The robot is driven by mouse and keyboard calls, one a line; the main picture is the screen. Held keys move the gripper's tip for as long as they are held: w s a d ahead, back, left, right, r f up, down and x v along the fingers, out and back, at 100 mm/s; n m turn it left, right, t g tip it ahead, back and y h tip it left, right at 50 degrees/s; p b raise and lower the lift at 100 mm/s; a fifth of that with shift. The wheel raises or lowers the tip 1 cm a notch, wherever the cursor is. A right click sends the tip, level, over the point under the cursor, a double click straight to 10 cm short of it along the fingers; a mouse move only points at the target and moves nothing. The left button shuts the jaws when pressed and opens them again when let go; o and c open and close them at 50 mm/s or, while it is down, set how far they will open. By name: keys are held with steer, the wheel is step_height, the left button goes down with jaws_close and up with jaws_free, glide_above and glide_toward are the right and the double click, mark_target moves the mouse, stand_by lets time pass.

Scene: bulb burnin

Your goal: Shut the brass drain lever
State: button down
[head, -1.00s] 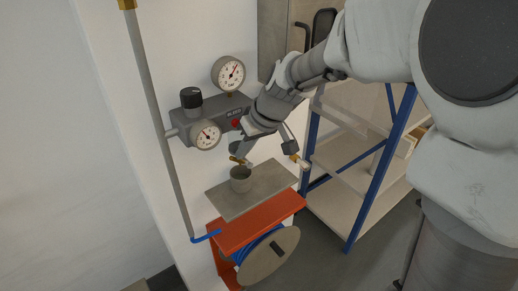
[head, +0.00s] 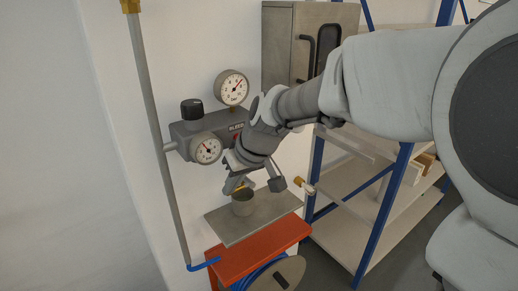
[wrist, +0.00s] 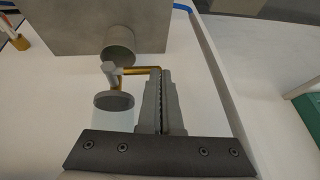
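The brass drain lever (wrist: 141,70) shows in the wrist view as a thin rod running right from a small grey stem above a clear bowl (wrist: 113,112). Its right end bends at the tips of my gripper (wrist: 160,72). The fingers are together, with nothing visible between them. They stand right beside the lever; whether they touch it I cannot tell. In the head view my gripper (head: 238,180) is under the grey regulator unit (head: 200,129), just above the cup. A bit of brass (head: 232,187) shows there; the rest of the lever is hidden by my wrist.
A grey cup (head: 242,207) stands on a plate (head: 270,216) below my gripper. An orange stand (head: 240,264) with a hose reel is underneath. Blue-framed shelves (head: 345,219) stand right.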

steer(key=shift+s+a+f, duration=0.1)
steer(key=shift+s+f, duration=0.25)
steer(key=shift+f, duration=0.2)
steer(key=s+a+r+p, duration=0.3)
steer(key=s+r, duration=0.5)
steer(key=r, duration=0.1)
steer(key=shift+a+r, duration=0.2)
steer(key=shift+r, duration=0.05)
stand_by(0.4)
steer(key=s+d+r+m+h+p, duration=0.1)
steer(key=s+d+m, duration=0.1)
steer(key=s+d, duration=0.2)
steer(key=s+d+m+t+h+p, duration=0.1)
steer(key=s+d, duration=0.3)
steer(key=d, duration=0.7)
steer(key=s+d+r+m+t+h+p, duration=0.1)
steer(key=s+d+m+h+p, duration=0.1)
steer(key=s+d, duration=0.3)
steer(key=d+m, duration=0.1)
steer(key=d, duration=0.2)
steer(key=shift+d+r+m+p, duration=0.15)
steer(key=shift+r+m+p, duration=0.15)
steer(key=shift+r, duration=0.05)
